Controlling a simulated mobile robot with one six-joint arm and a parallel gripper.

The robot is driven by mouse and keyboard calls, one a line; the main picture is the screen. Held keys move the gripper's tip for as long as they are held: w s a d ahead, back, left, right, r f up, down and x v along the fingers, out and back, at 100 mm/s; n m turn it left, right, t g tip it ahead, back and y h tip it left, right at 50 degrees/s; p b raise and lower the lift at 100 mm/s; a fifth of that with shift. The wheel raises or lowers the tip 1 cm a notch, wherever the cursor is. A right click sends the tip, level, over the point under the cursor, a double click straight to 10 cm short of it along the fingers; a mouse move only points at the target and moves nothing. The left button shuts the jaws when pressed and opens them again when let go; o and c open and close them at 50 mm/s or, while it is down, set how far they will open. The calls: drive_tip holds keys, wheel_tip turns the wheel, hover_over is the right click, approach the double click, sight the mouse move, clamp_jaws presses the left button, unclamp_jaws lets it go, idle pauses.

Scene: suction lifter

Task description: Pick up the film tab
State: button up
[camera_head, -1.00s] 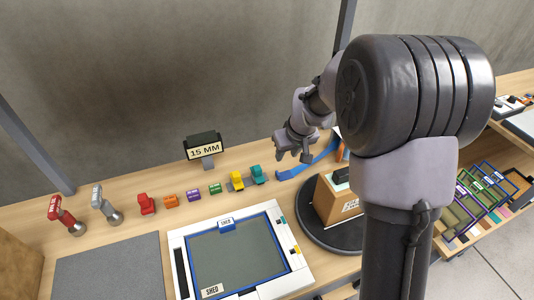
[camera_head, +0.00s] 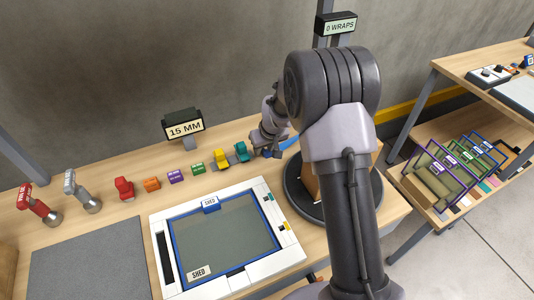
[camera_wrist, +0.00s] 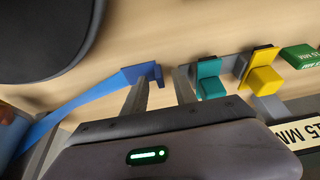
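The film tab (camera_wrist: 142,72) is the blue end of a long blue film strip (camera_wrist: 75,108) in the wrist view, with a small raised part at its right end. My gripper (camera_wrist: 164,76) is open, its two grey fingers apart. The raised end shows between the fingertips, and the left finger overlaps the tab in the picture. I cannot tell whether they touch. In the head view, my gripper (camera_head: 265,151) is low over the bench, and a bit of the blue strip (camera_head: 290,142) shows to its right. The tab is hidden there by my arm.
Close by stand a teal block (camera_wrist: 210,85) and a yellow block (camera_wrist: 263,80) on grey holders. A dark round turntable (camera_head: 372,190) bears a carton, mostly behind my arm. A blue-framed white panel (camera_head: 165,225) lies in front. Signs read "15 MM" (camera_head: 184,130) and "0 WRAPS" (camera_head: 341,27).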

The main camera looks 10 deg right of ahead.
clamp_jaws()
